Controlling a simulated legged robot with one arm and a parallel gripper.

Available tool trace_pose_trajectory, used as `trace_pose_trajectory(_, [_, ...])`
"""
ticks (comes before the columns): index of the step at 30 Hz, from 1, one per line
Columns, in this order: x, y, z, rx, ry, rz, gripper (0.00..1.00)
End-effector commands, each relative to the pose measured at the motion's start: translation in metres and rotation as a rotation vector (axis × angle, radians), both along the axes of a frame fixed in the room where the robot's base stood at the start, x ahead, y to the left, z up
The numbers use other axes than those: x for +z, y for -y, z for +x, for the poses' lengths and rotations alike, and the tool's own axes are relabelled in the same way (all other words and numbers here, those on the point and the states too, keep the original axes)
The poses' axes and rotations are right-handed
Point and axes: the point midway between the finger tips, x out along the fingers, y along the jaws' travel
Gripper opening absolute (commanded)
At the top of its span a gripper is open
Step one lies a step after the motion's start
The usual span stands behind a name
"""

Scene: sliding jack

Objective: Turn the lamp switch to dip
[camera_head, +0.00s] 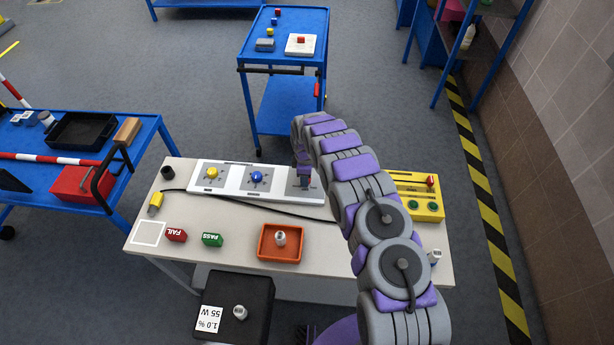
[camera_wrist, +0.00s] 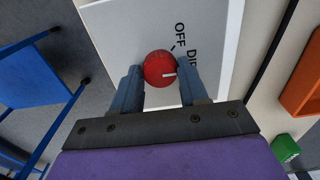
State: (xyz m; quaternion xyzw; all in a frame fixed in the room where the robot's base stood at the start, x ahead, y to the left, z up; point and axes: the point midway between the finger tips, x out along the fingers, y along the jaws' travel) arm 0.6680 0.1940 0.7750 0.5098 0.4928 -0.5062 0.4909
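The lamp switch is a round red knob (camera_wrist: 159,66) on a light grey plate (camera_wrist: 120,30), with a white pointer line on its face. The line points to the right in the wrist view. The labels OFF and DIP (camera_wrist: 193,57) stand right of the knob, and a finger partly covers DIP. My gripper (camera_wrist: 160,76) has one finger on each side of the knob, with a narrow gap showing on both sides. In the head view my gripper (camera_head: 303,182) is over the right module of the white panel (camera_head: 229,186) and hides the knob.
The panel also holds a yellow knob (camera_head: 212,172) and a blue knob (camera_head: 256,177). A black cable (camera_head: 235,203) runs along its front. An orange tray (camera_head: 267,251), a green PASS block (camera_head: 212,240) and a red FAIL block (camera_head: 176,235) are nearby. A yellow box (camera_head: 424,207) stands right of my arm.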

Motion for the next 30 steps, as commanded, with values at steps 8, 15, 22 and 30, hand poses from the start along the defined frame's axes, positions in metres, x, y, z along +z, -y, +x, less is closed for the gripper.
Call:
trace_pose_trajectory(8, [0.0, 0.003, 0.0, -0.001, -0.001, -0.002, 0.65])
trace_pose_trajectory(15, [0.002, 0.005, 0.0, -0.002, -0.001, 0.0, 0.65])
trace_pose_trajectory(22, [0.022, 0.004, 0.001, -0.001, 0.002, -0.002, 0.65])
trace_pose_trajectory(30, [0.074, 0.002, 0.0, -0.001, 0.0, -0.004, 0.65])
